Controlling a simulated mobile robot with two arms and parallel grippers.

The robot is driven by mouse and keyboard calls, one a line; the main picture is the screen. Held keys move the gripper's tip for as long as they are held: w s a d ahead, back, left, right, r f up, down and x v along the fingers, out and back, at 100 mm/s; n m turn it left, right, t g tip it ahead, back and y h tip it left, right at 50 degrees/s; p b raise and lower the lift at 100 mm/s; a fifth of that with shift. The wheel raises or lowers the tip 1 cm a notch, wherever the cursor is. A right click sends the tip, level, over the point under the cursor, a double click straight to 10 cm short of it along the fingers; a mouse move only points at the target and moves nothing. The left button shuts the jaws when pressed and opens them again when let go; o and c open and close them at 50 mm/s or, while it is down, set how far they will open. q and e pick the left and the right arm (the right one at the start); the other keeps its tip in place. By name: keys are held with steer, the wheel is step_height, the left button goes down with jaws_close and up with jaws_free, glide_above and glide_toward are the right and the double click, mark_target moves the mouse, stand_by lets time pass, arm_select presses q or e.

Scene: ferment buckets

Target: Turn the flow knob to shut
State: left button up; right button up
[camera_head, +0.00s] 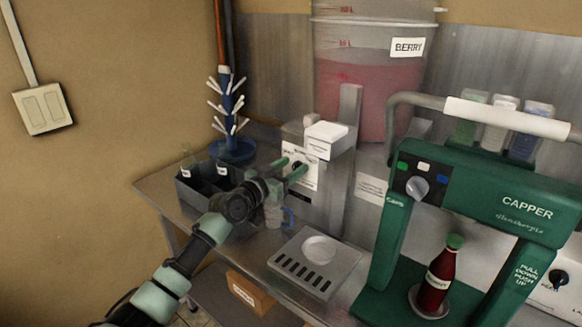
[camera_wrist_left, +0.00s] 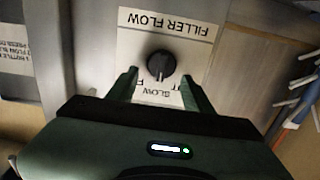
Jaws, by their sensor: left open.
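The black round flow knob (camera_wrist_left: 161,65) sits on a white panel labelled FILLER FLOW (camera_wrist_left: 166,22), upside down in the left wrist view. A thin pale pointer line on the knob faces the bottom of that view, toward the partly hidden lettering with SLOW. My left gripper (camera_wrist_left: 159,82) is open, its two green fingers just short of the knob, one to each side, with nothing between them. In the head view my left gripper (camera_head: 291,168) reaches the filler's front panel (camera_head: 308,151), largely covering the knob. My right gripper is not in view.
A green capper (camera_head: 490,200) with a red bottle (camera_head: 437,275) under it stands at the right. A drip tray (camera_head: 316,262) lies before the filler. A dark crate (camera_head: 192,192) and blue bottle tree (camera_head: 232,150) stand left. The BERRY bucket (camera_head: 365,75) is above.

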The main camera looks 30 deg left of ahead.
arm_select(q)
jaws_close()
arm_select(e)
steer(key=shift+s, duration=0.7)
arm_select(q)
steer(key=n, duration=0.4)
steer(key=shift+a+n, duration=0.3)
steer(key=shift+a, duration=0.05)
steer(key=shift+a+f+n, duration=0.1)
steer(key=shift+a+n, duration=0.05)
steer(key=shift+n, duration=0.85)
steer(key=shift+a+f+n, duration=0.1)
steer(key=shift+n, duration=0.9)
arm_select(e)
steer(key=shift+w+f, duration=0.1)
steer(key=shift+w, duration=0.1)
arm_select(q)
steer(key=shift+n, duration=0.3)
